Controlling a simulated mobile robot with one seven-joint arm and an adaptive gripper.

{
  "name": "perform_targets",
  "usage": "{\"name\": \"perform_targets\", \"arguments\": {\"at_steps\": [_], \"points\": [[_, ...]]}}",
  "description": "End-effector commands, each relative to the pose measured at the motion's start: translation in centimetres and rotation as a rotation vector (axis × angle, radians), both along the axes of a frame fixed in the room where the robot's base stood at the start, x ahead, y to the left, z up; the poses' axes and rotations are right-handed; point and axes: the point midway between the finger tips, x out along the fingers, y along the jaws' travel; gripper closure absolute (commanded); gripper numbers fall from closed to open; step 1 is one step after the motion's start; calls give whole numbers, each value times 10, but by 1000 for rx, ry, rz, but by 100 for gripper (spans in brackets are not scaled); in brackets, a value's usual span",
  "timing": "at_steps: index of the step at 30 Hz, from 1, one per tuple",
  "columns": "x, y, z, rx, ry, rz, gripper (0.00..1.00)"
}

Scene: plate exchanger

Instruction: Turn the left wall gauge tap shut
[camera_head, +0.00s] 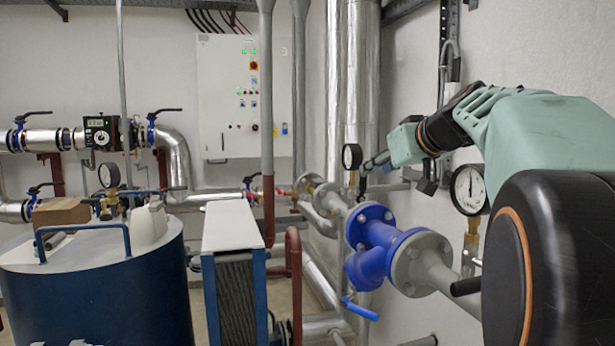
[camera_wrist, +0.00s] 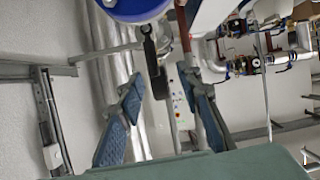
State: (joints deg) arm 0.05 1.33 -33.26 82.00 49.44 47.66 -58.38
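The left wall gauge (camera_head: 352,157) is a round white dial with a black rim, standing above the pipe behind the blue valve. A small dark part, seemingly its tap (camera_head: 362,187), shows just below it. My gripper (camera_head: 368,165) is right beside the gauge, at its right in the head view. In the wrist view my gripper (camera_wrist: 162,92) has its two blue-grey fingers apart with nothing held. A dark, long piece (camera_wrist: 151,68), probably the tap handle, reaches toward the gap between the fingertips. I cannot tell whether a finger touches it.
A second wall gauge (camera_head: 468,190) with a black handle (camera_head: 466,287) stands nearer, under my arm. The blue flanged valve (camera_head: 373,245) sits below my gripper. A white control cabinet (camera_head: 242,97), a blue tank (camera_head: 98,285) and a plate exchanger (camera_head: 232,226) stand left.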

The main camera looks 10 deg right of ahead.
Motion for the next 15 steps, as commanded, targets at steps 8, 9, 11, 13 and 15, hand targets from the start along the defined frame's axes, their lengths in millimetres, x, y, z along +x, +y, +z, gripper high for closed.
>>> {"name": "perform_targets", "arguments": {"at_steps": [8, 9, 11, 13, 15], "points": [[4, -18, 1, 65, -19, -66, 67], [7, -18, 0, 66, -18, -66, 67], [14, -17, -2, 63, -17, -65, 67], [25, -17, -6, 63, -17, -65, 67], [37, -16, -11, 63, -16, -65, 67]]}}
